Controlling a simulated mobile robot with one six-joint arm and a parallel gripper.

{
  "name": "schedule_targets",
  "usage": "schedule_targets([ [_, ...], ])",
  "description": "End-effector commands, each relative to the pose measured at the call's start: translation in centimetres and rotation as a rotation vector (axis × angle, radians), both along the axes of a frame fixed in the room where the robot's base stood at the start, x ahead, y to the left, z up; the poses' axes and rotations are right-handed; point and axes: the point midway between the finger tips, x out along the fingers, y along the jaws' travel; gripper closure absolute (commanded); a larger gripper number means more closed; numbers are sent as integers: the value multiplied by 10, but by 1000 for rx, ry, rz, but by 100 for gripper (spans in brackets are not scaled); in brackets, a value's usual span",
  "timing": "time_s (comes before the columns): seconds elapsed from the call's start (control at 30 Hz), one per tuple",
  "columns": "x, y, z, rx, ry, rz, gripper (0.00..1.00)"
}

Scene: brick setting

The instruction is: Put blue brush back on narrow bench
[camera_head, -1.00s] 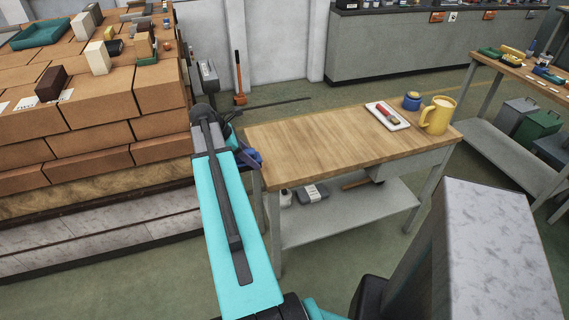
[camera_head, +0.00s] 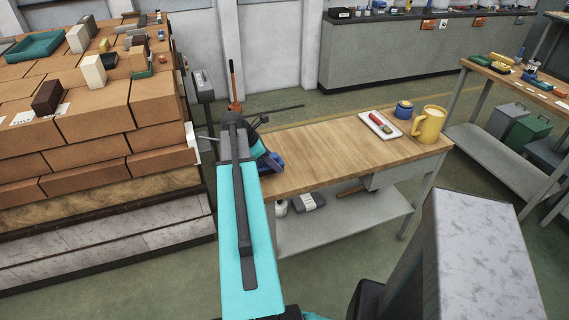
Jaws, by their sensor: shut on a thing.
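The narrow bench (camera_head: 325,152) has a light wooden top and grey legs, and stands just right of my arm. My gripper (camera_head: 262,147) is at the bench's left end, partly hidden behind my own turquoise arm. It is shut on the blue brush (camera_head: 270,165), whose dark blue body shows below the fingers. The brush appears over the left edge of the bench top. I cannot tell whether it touches the wood.
A white tray (camera_head: 370,119) with a red-handled tool, a blue jar (camera_head: 404,109) and a yellow mug (camera_head: 429,124) stand on the bench's right part. The middle of the top is clear. A brick stack (camera_head: 90,150) rises at the left.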

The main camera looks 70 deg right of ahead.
Motion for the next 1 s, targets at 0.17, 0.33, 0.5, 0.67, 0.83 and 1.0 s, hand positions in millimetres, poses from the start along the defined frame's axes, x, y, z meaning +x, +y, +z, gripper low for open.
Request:
schedule_targets([
  [0.17, -20, -25, -1, 0, 0, -1, 79],
  [0.33, -30, -36, -3, 0, 0, -1, 79],
  [0.5, -31, -37, -4, -1, -1, 1, 79],
  [0.67, -31, -37, -4, -1, -1, 1, 79],
  [0.83, -31, -37, -8, 1, 1, -1, 79],
  [1.0, -31, -37, -20, 1, 1, 1, 79],
])
